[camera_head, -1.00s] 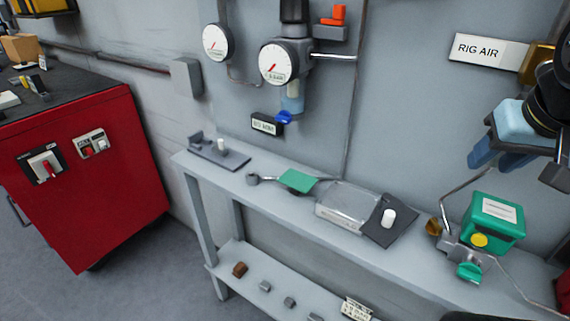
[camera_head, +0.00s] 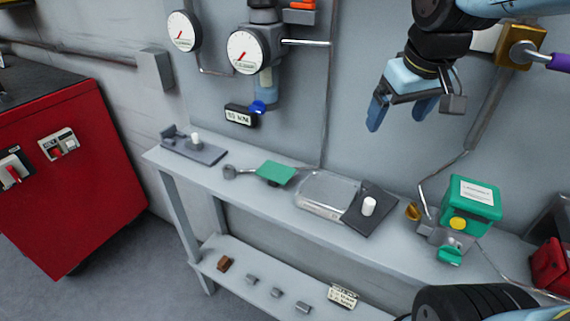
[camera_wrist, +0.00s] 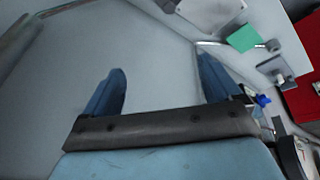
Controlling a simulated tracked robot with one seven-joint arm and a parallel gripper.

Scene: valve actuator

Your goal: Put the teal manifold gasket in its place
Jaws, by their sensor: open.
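A flat teal square (camera_head: 276,172), which looks like the manifold gasket, lies on the grey bench, partly over a small dark thing. It also shows in the wrist view (camera_wrist: 243,38). A dark plate with a white peg (camera_head: 368,208) lies to its right, and a similar grey plate with a white peg (camera_head: 196,146) to its left. I cannot tell which spot is the gasket's place. My gripper (camera_head: 402,112) is open and empty, fingers pointing down, above and to the right of the teal square. Its spread fingers show in the wrist view (camera_wrist: 161,66).
A clear tray (camera_head: 325,194) lies between the teal square and the dark plate. A green actuator box (camera_head: 472,197) with pipes stands at the bench's right. Gauges (camera_head: 248,52) hang on the wall. A red cabinet (camera_head: 75,190) stands left. The lower shelf (camera_head: 235,283) holds several small blocks.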

